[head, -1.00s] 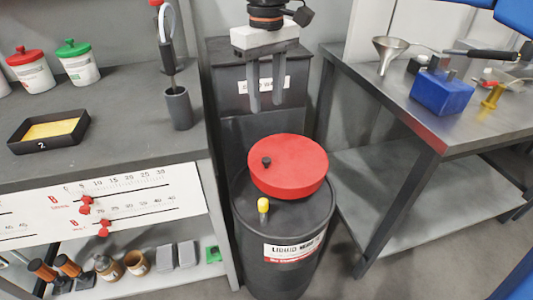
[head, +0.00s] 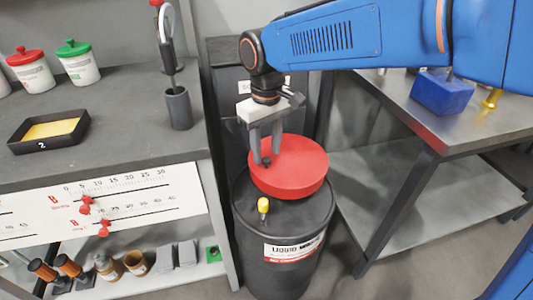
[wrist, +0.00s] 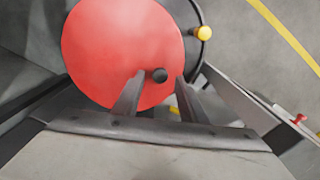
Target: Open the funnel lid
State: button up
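The funnel lid (head: 298,170) is a round red disc on top of a dark drum (head: 290,225) labelled as liquid waste. A small black knob (wrist: 159,75) stands near the lid's edge. My gripper (head: 266,160) is over the left part of the lid, pointing down. In the wrist view my gripper (wrist: 156,85) is open, with one finger on each side of the knob and gaps between. In the head view the fingers partly hide the knob. I cannot tell whether the fingertips touch the lid. The lid lies flat on the drum.
A yellow-capped fitting (head: 263,205) stands on the drum top in front of the lid. A grey bench (head: 120,120) is close on the left, and a metal table (head: 450,125) with a blue block (head: 442,93) is on the right. A dark bin stands behind.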

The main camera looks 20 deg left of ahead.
jog(key=shift+f, duration=1)
grip_shut()
jog(key=shift+r, duration=0.15)
